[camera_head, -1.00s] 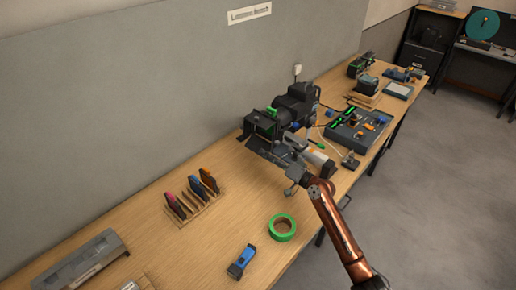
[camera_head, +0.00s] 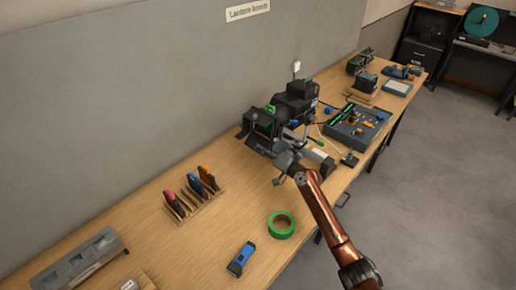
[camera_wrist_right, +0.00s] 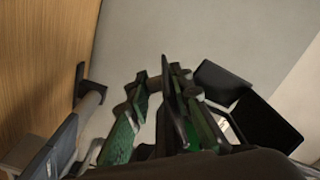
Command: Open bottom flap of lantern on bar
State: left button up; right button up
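The lantern (camera_head: 292,105) is a black stage light with dark flaps around its front and a green part inside. It stands at the back of the bench in the head view. A dark lower flap (camera_head: 258,142) shows at its front, partly hidden by my right gripper (camera_head: 282,158). In the right wrist view my right gripper (camera_wrist_right: 162,125) has its green-padded fingers apart. A thin black plate (camera_wrist_right: 173,95) stands between them, nearer the right finger; I cannot tell whether it touches. More dark flap panels (camera_wrist_right: 262,112) lie to the right. My left gripper is out of view.
A fader console (camera_head: 357,127) sits right of the lantern. A green tape roll (camera_head: 281,225), a blue-and-black tool (camera_head: 241,259) and a wooden rack (camera_head: 205,200) with coloured pieces are on the bench (camera_head: 150,215). The bench is clear between rack and tape.

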grip_shut()
jog(key=shift+s+a+r+m+p, duration=0.1)
jog(key=shift+s+r+m+p, duration=0.15)
jog(key=shift+m+p, duration=0.55)
jog(key=shift+a+m+p, duration=0.1)
jog(key=shift+m+p, duration=0.25)
jog(key=shift+m, duration=0.25)
jog(key=shift+f, duration=0.1)
jog(key=o, duration=0.6)
grip_release()
jog(key=shift+c, duration=0.2)
